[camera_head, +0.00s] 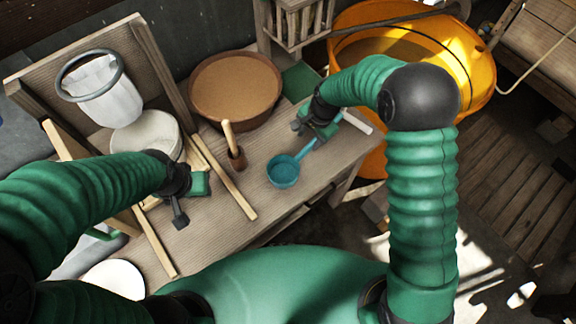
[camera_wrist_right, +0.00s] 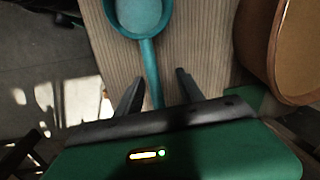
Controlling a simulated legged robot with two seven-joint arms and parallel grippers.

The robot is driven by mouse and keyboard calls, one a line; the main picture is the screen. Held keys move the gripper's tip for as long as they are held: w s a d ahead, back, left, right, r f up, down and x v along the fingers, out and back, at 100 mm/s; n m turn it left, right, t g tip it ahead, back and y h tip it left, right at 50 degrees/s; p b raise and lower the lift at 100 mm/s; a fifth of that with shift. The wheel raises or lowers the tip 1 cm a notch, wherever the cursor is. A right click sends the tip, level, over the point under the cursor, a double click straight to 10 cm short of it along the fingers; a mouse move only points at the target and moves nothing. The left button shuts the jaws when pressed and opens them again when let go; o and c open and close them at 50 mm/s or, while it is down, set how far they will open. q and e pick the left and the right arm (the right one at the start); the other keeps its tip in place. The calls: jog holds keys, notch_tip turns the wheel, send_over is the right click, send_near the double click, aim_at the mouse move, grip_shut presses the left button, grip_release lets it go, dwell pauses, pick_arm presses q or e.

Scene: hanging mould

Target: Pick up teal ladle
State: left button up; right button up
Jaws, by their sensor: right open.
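The teal ladle (camera_head: 283,171) lies on the wooden workbench (camera_head: 222,232), its round bowl toward the bench's front and its handle running up and right toward my right gripper (camera_head: 305,128). In the right wrist view the ladle (camera_wrist_right: 149,62) has its bowl at the top, and its handle runs down between the two dark fingers of my right gripper (camera_wrist_right: 158,88). The fingers are open, one on each side of the handle; I cannot tell their height above it. My left gripper (camera_head: 180,212) is over the left part of the bench, away from the ladle; its jaws are unclear.
A brown tub (camera_head: 236,88) stands behind the ladle, and a wooden-handled tool in a small brown cup (camera_head: 237,158) stands left of it. A white cloth bag on a ring (camera_head: 108,95) hangs at the left. A large orange tub (camera_head: 470,72) is at the right.

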aim_at(313, 143)
jog(key=f, duration=0.2)
jog(key=d+f, duration=0.1)
jog(key=f, duration=0.1)
jog(key=shift+f+p, duration=0.15)
jog(key=shift+p, duration=0.2)
jog(key=shift+w+d+f, duration=0.15)
jog(key=shift+d+f, duration=0.1)
jog(key=shift+f, duration=0.05)
jog(key=shift+a+r, duration=0.1)
jog(key=shift+a, duration=0.35)
jog(key=c, duration=0.7)
jog(key=shift+c, duration=1.3)
jog(key=shift+d, duration=0.1)
grip_shut()
